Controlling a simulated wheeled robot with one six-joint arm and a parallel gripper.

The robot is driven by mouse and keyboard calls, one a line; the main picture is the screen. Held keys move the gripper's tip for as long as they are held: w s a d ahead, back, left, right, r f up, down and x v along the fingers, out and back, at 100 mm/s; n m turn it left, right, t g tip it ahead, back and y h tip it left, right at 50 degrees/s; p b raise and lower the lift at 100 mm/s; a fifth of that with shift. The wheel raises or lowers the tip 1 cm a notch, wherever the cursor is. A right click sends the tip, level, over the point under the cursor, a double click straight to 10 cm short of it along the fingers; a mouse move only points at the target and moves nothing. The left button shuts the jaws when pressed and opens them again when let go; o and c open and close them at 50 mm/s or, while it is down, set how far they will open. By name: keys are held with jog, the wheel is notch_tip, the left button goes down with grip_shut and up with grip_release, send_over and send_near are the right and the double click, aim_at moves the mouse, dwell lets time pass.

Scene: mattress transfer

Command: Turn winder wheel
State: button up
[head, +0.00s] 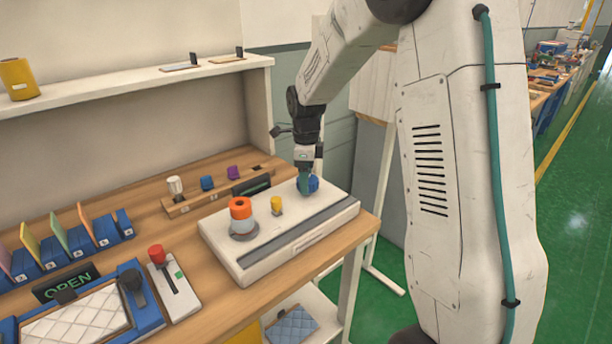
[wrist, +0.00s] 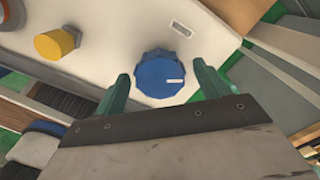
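A blue ridged wheel (wrist: 160,74) with a white mark on its face sits on top of a white box (head: 225,245). I take it to be the winder wheel; its white mark points right in the wrist view. In the head view, the blue wheel (head: 314,184) is partly hidden by my gripper (head: 305,186). In the wrist view, the teal fingers of my gripper (wrist: 160,82) are apart, one on each side of the wheel. A gap shows on each side of it, and nothing is held between them.
On the same box stand a yellow knob (head: 276,205) and an orange-and-white cylinder (head: 241,217). A wooden rack (head: 215,196) with small coloured pieces lies behind. A red-handled lever unit (head: 173,285) and a blue tray (head: 128,268) are at the left. A shelf (head: 140,82) runs above.

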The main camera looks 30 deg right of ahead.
aim_at(310, 199)
notch_tip(310, 199, up, 8)
jog(key=shift+f, duration=0.1)
dwell(0.4)
dwell(0.5)
jog(key=shift+s+n, duration=0.1)
jog(key=shift+n, duration=0.6)
jog(key=s+a+r+n, duration=0.1)
jog(key=s+a+n, duration=0.2)
jog(key=s+n, duration=0.5)
jog(key=s+a+r+n+t, duration=0.1)
jog(key=s+a+r+n, duration=0.1)
jog(key=s+n, duration=0.6)
jog(key=s+a+r+n, duration=0.2)
jog(key=s+a+n, duration=0.2)
jog(key=s, duration=1.4)
jog(key=n, duration=0.3)
jog(key=shift+s+a+r+n, duration=0.15)
jog(key=shift+a+r+n, duration=0.1)
jog(key=shift+n, duration=0.15)
